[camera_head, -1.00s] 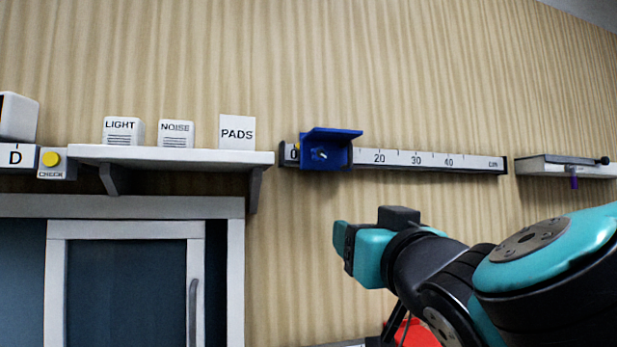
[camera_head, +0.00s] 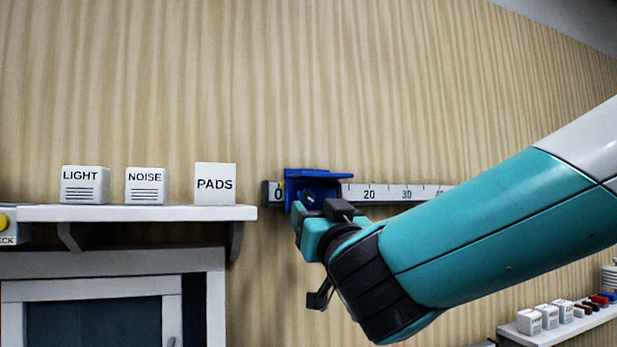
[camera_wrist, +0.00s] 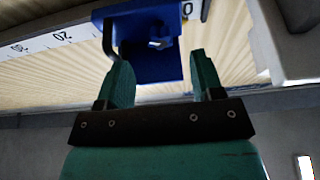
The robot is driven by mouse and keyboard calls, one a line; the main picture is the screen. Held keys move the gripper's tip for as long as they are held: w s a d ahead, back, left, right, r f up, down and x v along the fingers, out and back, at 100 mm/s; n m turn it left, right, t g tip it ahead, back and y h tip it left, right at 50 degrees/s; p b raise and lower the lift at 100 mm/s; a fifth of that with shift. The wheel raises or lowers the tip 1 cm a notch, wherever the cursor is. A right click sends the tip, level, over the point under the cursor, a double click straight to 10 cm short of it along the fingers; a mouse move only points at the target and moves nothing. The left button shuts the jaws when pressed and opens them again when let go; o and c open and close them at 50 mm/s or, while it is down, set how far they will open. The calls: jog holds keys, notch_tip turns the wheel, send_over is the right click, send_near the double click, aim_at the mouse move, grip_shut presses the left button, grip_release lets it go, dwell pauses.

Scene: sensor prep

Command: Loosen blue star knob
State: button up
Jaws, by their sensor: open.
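The blue slider (camera_head: 318,177) sits near the zero end of a white ruler rail (camera_head: 390,193) on the wall. The small blue star knob (camera_wrist: 160,42) is on the slider's face in the wrist view; its exact shape is hard to make out. In the head view my gripper (camera_head: 318,216) is just in front of and below the slider, partly covering it. In the wrist view my gripper (camera_wrist: 158,68) is open. Its two teal fingers point toward the slider, with the knob ahead between them. I see nothing held between the fingers.
A white shelf (camera_head: 140,213) with LIGHT, NOISE and PADS blocks (camera_head: 215,184) is left of the rail. A cabinet (camera_head: 100,295) is below it. Another shelf (camera_head: 560,325) with small items is at lower right. The wall above the rail is clear.

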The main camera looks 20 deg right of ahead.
aim_at(307, 200)
jog(key=p+x, duration=0.2)
jog(key=x, duration=0.2)
jog(key=shift+r+p, duration=0.25)
jog(key=shift+p, duration=0.05)
jog(key=shift+w, duration=0.5)
jog(key=c, duration=0.9)
